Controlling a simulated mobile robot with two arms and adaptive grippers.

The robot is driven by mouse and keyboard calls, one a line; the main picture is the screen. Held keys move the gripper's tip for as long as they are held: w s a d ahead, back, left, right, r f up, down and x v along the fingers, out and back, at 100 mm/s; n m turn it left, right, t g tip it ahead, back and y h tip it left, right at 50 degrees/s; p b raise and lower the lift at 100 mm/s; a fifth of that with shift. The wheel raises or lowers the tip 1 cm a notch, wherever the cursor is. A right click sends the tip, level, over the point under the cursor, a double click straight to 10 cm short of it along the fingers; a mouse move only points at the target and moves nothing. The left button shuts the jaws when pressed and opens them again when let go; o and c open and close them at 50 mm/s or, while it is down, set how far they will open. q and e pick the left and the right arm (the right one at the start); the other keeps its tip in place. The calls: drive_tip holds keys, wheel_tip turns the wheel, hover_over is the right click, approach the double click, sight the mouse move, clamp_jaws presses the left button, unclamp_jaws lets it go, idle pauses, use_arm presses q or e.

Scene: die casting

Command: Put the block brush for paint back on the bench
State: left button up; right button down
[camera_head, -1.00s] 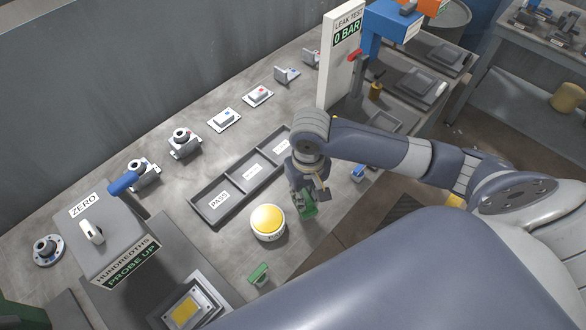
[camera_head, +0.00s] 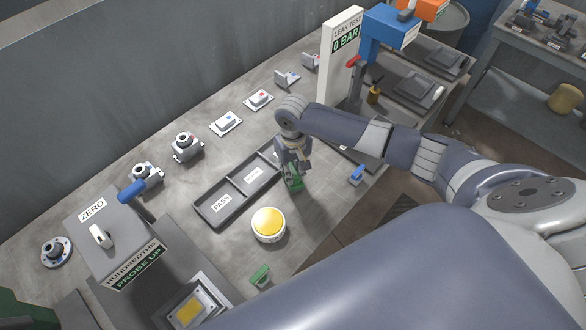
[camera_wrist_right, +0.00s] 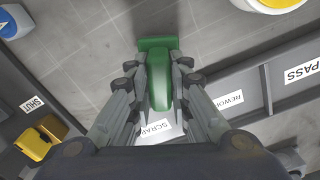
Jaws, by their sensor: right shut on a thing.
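My right gripper (camera_head: 291,172) is shut on a green piece that I take to be the block brush (camera_head: 293,183). In the right wrist view my right gripper (camera_wrist_right: 158,100) has its fingers on both sides of the brush's green handle, and the wider green head (camera_wrist_right: 158,44) points away from the wrist. The brush is over the grey bench (camera_head: 320,205), by the scrap end of the labelled tray (camera_head: 206,219). I cannot tell whether it touches the bench. My left gripper is not in view.
Another green piece (camera_head: 260,276) lies near the front edge. A blue piece (camera_head: 356,175) lies to the right. The leak test post (camera_head: 338,60) stands behind. Bare bench lies between the button and the blue piece.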

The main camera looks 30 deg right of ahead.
sight(293, 170)
drive_tip(key=shift+f, duration=0.2)
drive_tip(key=c, duration=1.5)
unclamp_jaws()
wheel_tip(293, 170, up, 12)
drive_tip(key=shift+r+b, duration=0.1)
drive_tip(key=shift+b, duration=0.7)
